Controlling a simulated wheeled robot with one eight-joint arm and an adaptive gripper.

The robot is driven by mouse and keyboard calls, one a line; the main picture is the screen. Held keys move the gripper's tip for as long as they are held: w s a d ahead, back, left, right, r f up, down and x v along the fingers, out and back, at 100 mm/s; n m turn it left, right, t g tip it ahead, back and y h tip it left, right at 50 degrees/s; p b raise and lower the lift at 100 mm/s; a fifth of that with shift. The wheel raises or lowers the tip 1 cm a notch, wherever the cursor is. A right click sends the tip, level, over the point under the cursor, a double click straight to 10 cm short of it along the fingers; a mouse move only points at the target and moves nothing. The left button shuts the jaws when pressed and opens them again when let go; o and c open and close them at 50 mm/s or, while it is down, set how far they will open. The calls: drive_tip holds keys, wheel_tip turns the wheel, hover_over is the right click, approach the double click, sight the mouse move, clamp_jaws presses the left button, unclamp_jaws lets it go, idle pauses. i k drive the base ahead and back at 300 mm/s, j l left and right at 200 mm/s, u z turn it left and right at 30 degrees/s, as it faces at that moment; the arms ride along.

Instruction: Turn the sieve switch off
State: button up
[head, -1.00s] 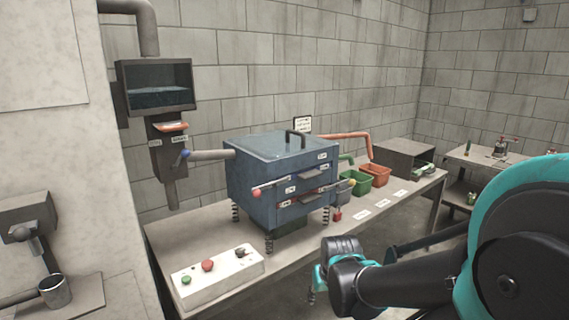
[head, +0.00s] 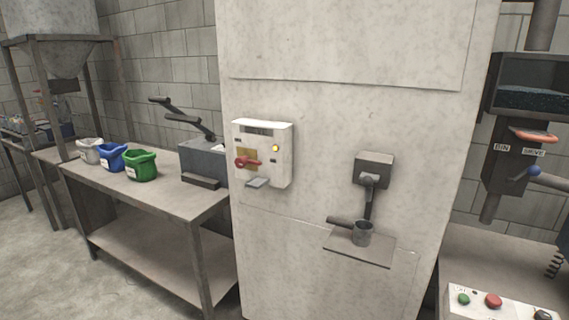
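A white control box (head: 470,302) sits on the bench at the lower right, cut off by the frame's edge. It has a green button (head: 463,299), a red button (head: 493,300) and a dark switch or knob (head: 543,315) whose setting I cannot tell. My gripper is not in view.
Floor is open at lower left.

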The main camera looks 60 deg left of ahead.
sight(241, 162)
drive_tip(key=u, duration=2.5)
drive_tip(key=k+j, duration=0.05)
drive_tip(key=j, duration=0.05)
